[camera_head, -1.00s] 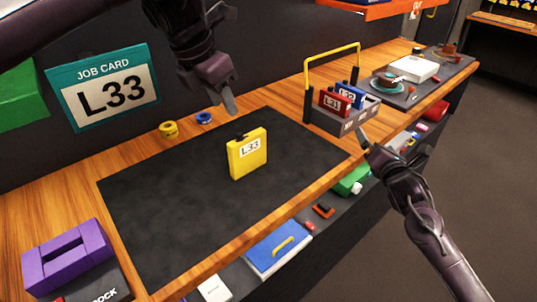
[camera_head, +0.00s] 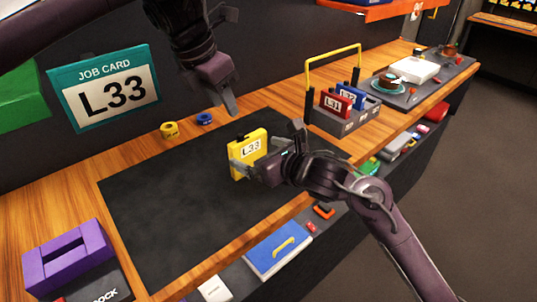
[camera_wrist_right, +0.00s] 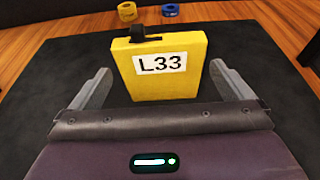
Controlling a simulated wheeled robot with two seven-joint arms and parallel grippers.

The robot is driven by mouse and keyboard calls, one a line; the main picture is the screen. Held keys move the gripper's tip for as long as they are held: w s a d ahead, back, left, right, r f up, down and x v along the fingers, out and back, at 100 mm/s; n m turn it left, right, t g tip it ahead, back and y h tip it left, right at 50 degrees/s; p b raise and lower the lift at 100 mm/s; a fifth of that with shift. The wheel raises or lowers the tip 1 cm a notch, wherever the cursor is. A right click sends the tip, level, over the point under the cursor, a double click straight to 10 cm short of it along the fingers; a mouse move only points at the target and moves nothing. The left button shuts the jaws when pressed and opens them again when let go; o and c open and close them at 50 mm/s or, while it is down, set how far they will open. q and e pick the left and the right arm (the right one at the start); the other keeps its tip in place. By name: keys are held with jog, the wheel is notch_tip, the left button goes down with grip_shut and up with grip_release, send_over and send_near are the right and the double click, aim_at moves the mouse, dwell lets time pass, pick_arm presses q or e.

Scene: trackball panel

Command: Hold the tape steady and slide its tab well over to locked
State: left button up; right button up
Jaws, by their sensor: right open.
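The yellow tape (camera_head: 247,150) labelled L33 stands upright on the dark mat. In the right wrist view the tape (camera_wrist_right: 160,80) shows its label facing me, and its dark tab (camera_wrist_right: 144,34) sits on the top edge, left of the middle. My right gripper (camera_head: 268,155) is open at the tape; in the wrist view its two fingers (camera_wrist_right: 160,88) stand apart on either side of the tape with gaps, not visibly touching it. My left gripper (camera_head: 230,103) hangs above the back edge of the mat, away from the tape; its finger gap cannot be made out.
The dark mat (camera_head: 160,215) is mostly clear. Yellow and blue rolls (camera_head: 204,119) lie behind it. A carrier with a yellow handle (camera_head: 333,52) holds red and blue tapes to the right. A purple block (camera_head: 65,255) stands front left. A job card (camera_head: 104,88) reads L33.

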aim_at(251, 149)
jog(key=x, duration=0.5)
